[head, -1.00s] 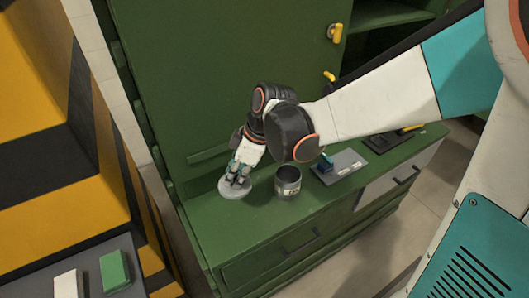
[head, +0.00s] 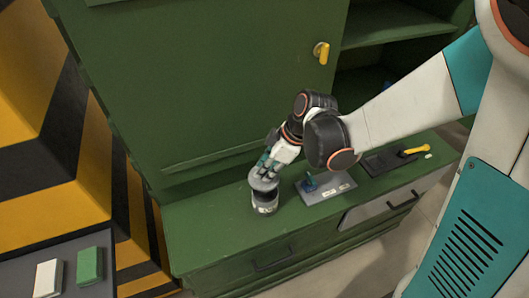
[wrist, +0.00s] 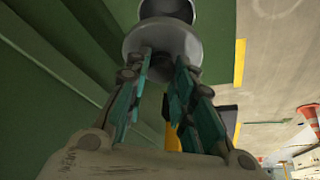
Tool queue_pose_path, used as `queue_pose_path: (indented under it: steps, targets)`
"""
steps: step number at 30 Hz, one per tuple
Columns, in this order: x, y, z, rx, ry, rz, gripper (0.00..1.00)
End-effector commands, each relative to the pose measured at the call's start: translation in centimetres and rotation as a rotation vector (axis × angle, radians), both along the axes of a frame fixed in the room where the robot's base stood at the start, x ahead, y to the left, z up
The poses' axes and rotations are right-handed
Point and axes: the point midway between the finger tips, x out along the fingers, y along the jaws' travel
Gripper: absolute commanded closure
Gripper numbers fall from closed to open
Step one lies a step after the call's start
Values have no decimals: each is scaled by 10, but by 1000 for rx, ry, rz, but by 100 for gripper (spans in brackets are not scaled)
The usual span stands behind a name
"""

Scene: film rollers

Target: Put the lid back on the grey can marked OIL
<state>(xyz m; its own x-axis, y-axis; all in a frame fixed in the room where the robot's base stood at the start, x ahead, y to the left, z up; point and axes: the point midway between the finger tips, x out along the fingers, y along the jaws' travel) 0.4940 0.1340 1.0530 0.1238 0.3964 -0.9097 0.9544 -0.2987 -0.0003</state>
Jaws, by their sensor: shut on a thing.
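The grey can (head: 265,205) stands on the green cabinet top, with a pale label low on its side. The round grey lid (head: 263,182) is over the can's mouth in the head view and looks slightly tilted. My gripper (head: 268,169) is shut on the lid from above. In the wrist view the lid (wrist: 150,40) is at my fingertips (wrist: 163,62), with part of the can (wrist: 168,10) beyond it. I cannot tell whether the lid touches the rim all round.
A grey plate with a blue part (head: 325,188) lies just right of the can. A dark tray with a yellow-handled tool (head: 385,161) is farther right. The green cabinet door (head: 200,90) rises behind. The cabinet top left of the can (head: 205,225) is clear.

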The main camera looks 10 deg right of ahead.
Motion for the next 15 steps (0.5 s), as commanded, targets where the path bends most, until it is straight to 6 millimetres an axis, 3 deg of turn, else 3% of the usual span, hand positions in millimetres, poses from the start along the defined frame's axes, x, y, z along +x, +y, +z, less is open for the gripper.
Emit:
queue_pose_path:
  steps: [15]
  targets:
    - [0, 0, -27, 1, 0, 1, 100]
